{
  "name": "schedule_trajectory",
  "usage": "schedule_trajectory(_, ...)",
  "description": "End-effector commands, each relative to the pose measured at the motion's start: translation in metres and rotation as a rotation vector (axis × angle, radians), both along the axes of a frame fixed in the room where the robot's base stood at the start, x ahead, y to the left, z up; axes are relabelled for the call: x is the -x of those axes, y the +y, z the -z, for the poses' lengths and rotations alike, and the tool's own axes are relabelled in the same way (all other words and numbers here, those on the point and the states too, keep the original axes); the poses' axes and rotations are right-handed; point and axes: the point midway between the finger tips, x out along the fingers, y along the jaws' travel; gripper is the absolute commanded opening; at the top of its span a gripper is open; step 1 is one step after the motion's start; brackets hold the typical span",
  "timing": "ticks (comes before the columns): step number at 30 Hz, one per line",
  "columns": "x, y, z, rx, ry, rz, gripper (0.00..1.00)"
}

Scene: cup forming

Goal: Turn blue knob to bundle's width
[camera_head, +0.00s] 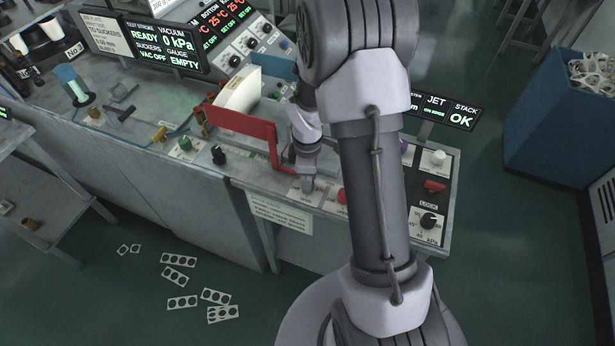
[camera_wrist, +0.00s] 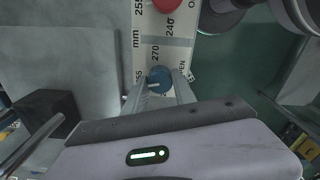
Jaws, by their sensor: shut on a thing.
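The blue knob (camera_wrist: 159,79) shows in the wrist view, on a pale plate (camera_wrist: 150,50) marked with a scale in mm; 240, 255 and 270 are legible. My gripper (camera_wrist: 160,90) has its two fingers on either side of the knob, shut on it. A light pointer line on the knob points to the left. In the head view my gripper (camera_head: 307,184) reaches down to the front panel of the machine, and the knob is hidden there by the gripper. I cannot make out the bundle for certain in either view.
A red knob (camera_wrist: 172,5) is close beyond the blue one. A red guard frame (camera_head: 240,122) stands left of my arm. A green button (camera_head: 185,144) and a black knob (camera_head: 218,154) are further left. A blue bin (camera_head: 550,125) stands at the right. Punched scraps lie on the floor.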

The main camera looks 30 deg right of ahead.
Motion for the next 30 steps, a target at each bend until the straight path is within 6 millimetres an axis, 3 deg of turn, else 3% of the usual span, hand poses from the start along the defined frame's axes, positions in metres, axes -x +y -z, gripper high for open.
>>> schedule_trajectory(17,-0.0005,-0.0001,-0.0004,0.001,-0.001,-0.026,0.0)
schedule_trajectory(18,-0.0005,-0.0001,-0.0004,0.001,-0.001,-0.026,0.4)
schedule_trajectory(20,-0.0004,-0.0001,-0.0003,0.001,-0.001,-0.026,0.52)
schedule_trajectory(30,-0.0003,-0.0001,-0.0023,0.001,-0.001,-0.025,0.54)
